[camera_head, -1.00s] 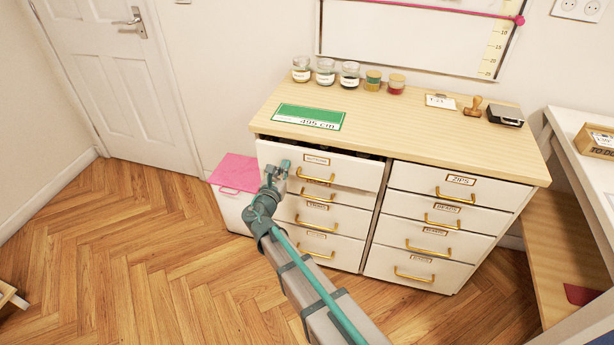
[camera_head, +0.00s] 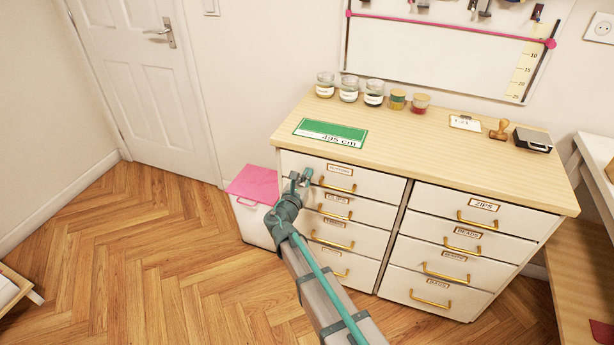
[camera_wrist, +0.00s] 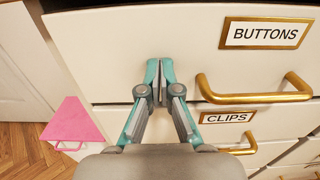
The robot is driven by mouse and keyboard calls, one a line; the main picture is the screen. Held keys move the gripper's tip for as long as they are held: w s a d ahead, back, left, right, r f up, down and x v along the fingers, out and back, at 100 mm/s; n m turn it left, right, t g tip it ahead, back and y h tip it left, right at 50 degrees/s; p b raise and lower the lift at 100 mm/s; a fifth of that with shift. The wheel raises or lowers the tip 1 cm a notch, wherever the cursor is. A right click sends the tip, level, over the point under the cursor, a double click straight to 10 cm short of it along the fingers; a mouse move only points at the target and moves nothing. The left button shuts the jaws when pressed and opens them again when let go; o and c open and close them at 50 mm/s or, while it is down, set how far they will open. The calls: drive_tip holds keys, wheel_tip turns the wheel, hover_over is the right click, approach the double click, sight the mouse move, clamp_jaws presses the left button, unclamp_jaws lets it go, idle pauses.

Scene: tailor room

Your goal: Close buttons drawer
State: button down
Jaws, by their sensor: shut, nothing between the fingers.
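The buttons drawer (camera_head: 376,181) is the top left drawer of the white cabinet. Its front now looks flush with the cabinet, with no gap visible above it. Its BUTTONS label (camera_wrist: 264,33) and gold handle (camera_wrist: 252,92) show in the wrist view. My gripper (camera_head: 300,178) is at the left part of this drawer front, left of the handle. In the wrist view my gripper (camera_wrist: 160,75) is shut and empty, its fingertips at or very near the lower part of the front; contact is hard to tell.
The clips drawer (camera_head: 371,210) lies just below. A white bin with a pink lid (camera_head: 255,186) stands left of the cabinet. Jars (camera_head: 349,89) and a green-and-white card (camera_head: 331,134) are on the wooden top (camera_head: 430,140).

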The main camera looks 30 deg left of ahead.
drive_tip(key=s+d, duration=0.1)
drive_tip(key=s, duration=1.3)
drive_tip(key=shift+d+b, duration=0.3)
drive_tip(key=shift+b, duration=0.15)
drive_tip(key=s+d+f+m+g+h+p, duration=0.15)
drive_tip(key=d+f+m+g, duration=0.25)
drive_tip(key=d+f+m, duration=0.4)
drive_tip(key=s+d+f+m+g+h, duration=0.35)
drive_tip(key=d+f+m, duration=0.25)
drive_tip(key=d+f, duration=0.4)
drive_tip(key=s+d+f+m+g+h+p, duration=0.1)
drive_tip(key=d+f+m+g+h, duration=0.1)
drive_tip(key=d+f+m+g, duration=0.6)
drive_tip(key=s+d+f+m+g+y+p, duration=0.2)
drive_tip(key=s+d+m, duration=0.5)
drive_tip(key=s+d, duration=0.6)
drive_tip(key=s+d+f+m+g+y+p, duration=0.2)
drive_tip(key=s+d+f+m+g+p, duration=0.2)
drive_tip(key=s+d, duration=0.9)
drive_tip(key=m+g, duration=0.3)
drive_tip(key=m, duration=0.1)
drive_tip(key=shift+s+d+f+y, duration=0.2)
drive_tip(key=shift+d+f+y, duration=0.1)
drive_tip(key=shift+d+y, duration=0.1)
